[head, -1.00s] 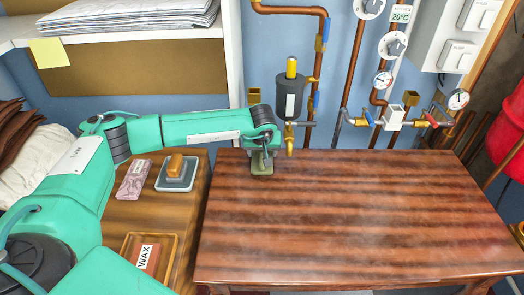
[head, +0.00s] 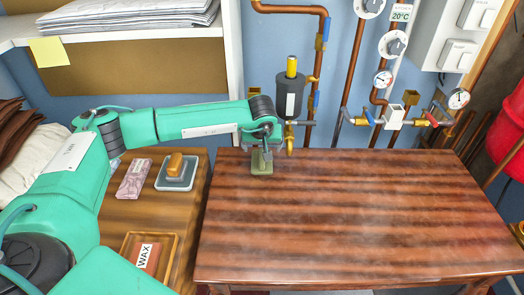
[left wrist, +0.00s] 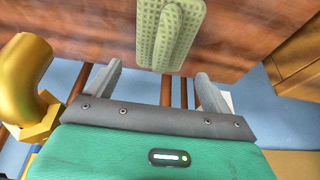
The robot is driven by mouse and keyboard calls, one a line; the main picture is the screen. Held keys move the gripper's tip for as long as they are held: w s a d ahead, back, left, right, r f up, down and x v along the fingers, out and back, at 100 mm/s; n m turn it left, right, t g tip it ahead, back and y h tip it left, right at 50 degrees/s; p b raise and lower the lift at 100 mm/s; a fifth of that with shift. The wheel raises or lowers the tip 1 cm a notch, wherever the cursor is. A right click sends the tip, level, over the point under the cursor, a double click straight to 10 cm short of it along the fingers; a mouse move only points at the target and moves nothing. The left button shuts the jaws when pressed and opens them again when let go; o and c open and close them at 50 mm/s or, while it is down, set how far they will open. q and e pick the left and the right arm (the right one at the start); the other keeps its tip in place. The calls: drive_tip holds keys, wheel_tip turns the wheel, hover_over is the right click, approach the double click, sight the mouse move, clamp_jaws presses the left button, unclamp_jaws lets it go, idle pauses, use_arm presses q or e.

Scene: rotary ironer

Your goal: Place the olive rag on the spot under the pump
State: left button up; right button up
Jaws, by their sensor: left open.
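The olive rag (head: 262,167) lies on the back left part of the wooden table, close to its rear edge. It also shows in the left wrist view (left wrist: 172,35), with a waffle texture and a raised fold along it. My left gripper (head: 264,150) is over the rag's back end. In the wrist view its two fingers (left wrist: 157,72) are apart, with the rag's near end between and just beyond the tips, touching neither. The pump (head: 290,98), a dark cylinder with a yellow top, is on the wall behind; its brass spout (head: 289,139) hangs right of the rag. My right gripper is not in view.
The wooden table (head: 360,215) is otherwise bare. Pipes and valves (head: 393,117) line the wall behind it.

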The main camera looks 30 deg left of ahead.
sight(262, 160)
use_arm(q)
drive_tip(key=v, duration=0.8)
drive_tip(key=shift+r, duration=0.35)
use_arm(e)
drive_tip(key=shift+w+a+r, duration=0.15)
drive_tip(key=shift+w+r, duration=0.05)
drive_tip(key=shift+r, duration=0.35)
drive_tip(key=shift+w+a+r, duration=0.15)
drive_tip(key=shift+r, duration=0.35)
use_arm(q)
drive_tip(key=shift+s, duration=0.15)
